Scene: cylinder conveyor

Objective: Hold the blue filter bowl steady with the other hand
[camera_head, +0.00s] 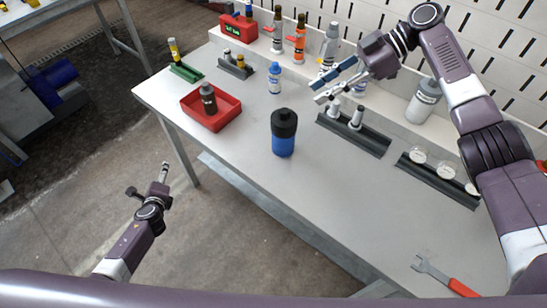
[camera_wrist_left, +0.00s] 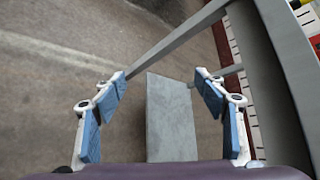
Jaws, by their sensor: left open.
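The blue filter bowl (camera_head: 284,145) stands upright near the middle of the table, under a black cap or head (camera_head: 284,120). My left gripper (camera_head: 165,172) is low and off the table's front edge, left of the bowl and well apart from it. In the left wrist view my left gripper (camera_wrist_left: 163,92) is open and empty, its blue-padded fingers wide apart. My right gripper (camera_head: 318,91) is above the table, up and to the right of the bowl, not touching it. Its fingers look apart, with nothing seen between them.
A red tray (camera_head: 228,117) with a dark bottle (camera_head: 208,98) lies left of the bowl. A blue-capped bottle (camera_head: 274,78) stands behind. A dark rack (camera_head: 352,138) with white fittings is to the right. Table space before the bowl is clear.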

